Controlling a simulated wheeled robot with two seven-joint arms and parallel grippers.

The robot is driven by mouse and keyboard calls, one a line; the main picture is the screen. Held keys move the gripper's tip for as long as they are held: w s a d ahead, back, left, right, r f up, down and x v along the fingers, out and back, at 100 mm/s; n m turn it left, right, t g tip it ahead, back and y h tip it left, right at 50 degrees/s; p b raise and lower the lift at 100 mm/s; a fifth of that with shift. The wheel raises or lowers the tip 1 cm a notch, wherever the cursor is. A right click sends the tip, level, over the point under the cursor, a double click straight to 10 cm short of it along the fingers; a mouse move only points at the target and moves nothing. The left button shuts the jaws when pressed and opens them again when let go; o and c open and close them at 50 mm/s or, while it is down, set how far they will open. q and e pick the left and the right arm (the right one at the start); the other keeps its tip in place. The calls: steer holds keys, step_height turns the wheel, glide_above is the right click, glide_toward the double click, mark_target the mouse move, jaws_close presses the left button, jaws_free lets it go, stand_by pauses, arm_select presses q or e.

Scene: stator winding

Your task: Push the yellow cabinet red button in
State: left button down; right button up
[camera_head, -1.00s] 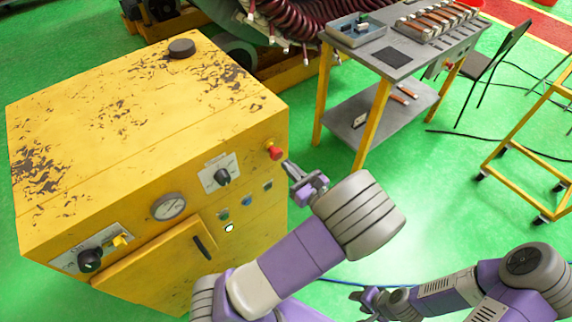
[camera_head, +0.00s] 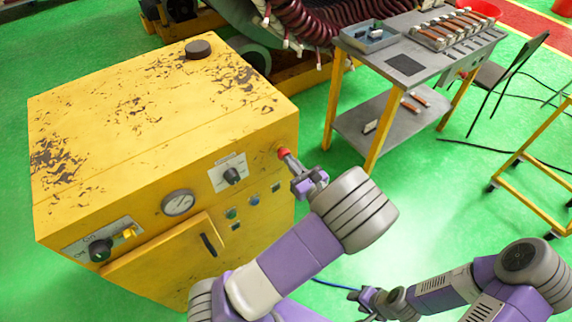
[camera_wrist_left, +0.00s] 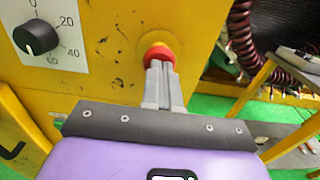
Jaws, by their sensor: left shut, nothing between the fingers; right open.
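The yellow cabinet (camera_head: 130,150) stands at the left in the head view, with worn paint on its top. Its red button (camera_head: 283,153) is at the upper right of the front panel. My left gripper (camera_head: 287,156) is shut and empty, with its fingertips at the button. In the left wrist view the shut fingertips (camera_wrist_left: 158,66) overlap the lower part of the red button (camera_wrist_left: 159,52) and seem to touch it. I cannot tell how far the button is pressed. My right gripper (camera_head: 364,298) is low at the bottom of the head view, open and away from the cabinet.
The cabinet front also has a gauge (camera_head: 178,203), a black dial (camera_head: 232,175) and a lower knob (camera_head: 100,249). A grey worktable (camera_head: 405,65) stands behind at the right, with a blue tray (camera_head: 368,38). Green floor is clear between cabinet and table.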

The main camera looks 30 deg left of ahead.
arm_select(q)
steer(key=shift+w+a+r, duration=0.1)
steer(key=shift+a+r, duration=0.1)
steer(key=shift+a, duration=0.25)
steer(key=shift+d, duration=0.1)
steer(key=p+v, duration=0.2)
steer(key=v, duration=1.2)
steer(key=shift+d+f, duration=0.25)
steer(key=shift+d, duration=0.1)
